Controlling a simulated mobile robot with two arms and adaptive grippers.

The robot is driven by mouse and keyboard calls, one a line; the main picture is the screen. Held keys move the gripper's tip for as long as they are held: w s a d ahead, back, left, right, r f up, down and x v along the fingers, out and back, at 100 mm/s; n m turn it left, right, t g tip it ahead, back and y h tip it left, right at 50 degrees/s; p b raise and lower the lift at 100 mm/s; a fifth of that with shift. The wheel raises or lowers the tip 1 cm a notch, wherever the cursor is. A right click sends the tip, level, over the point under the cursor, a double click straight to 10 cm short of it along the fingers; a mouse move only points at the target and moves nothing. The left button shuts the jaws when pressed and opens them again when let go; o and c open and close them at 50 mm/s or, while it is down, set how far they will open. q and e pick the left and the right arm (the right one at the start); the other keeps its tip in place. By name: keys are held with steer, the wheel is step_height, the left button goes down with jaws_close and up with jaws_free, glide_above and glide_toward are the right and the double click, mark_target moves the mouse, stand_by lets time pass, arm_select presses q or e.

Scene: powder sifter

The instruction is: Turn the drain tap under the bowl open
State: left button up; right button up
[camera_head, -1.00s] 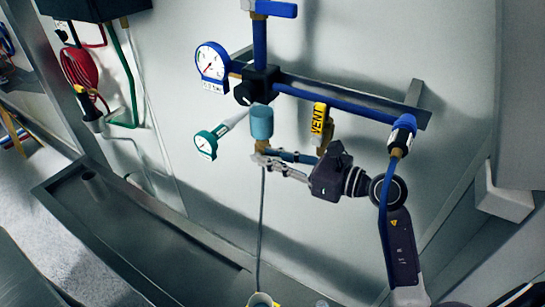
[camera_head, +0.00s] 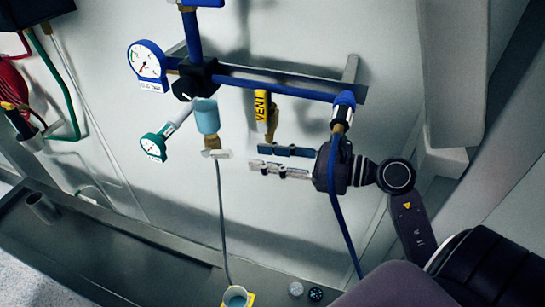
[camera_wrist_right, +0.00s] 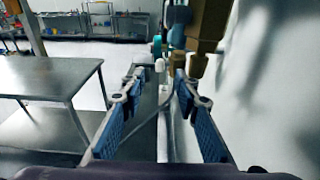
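The teal bowl (camera_head: 207,115) hangs under the regulator body on the blue pipe. The drain tap (camera_head: 217,154) sits just below it, with a small pale lever lying roughly level across a brass fitting. A thin grey tube runs down from the tap to a small cup (camera_head: 237,297). My right gripper (camera_head: 256,158) is open and empty, to the right of the tap and apart from it. In the right wrist view, the blue-padded fingers (camera_wrist_right: 153,90) are spread, with the tap's pale end (camera_wrist_right: 160,65) beyond them, between their tips. My left gripper is out of view.
A yellow VENT handle (camera_head: 262,106) hangs above my right gripper. A blue gauge (camera_head: 147,61) and a teal gauge (camera_head: 154,146) are left of the bowl. A blue hose (camera_head: 341,215) hangs at the right. A grey trough (camera_head: 110,248) runs below, and the wall is close behind.

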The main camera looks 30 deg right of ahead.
mark_target(220, 158)
steer(key=shift+s+d+r, duration=0.1)
steer(key=shift+s+d, duration=0.35)
steer(key=shift+s, duration=0.1)
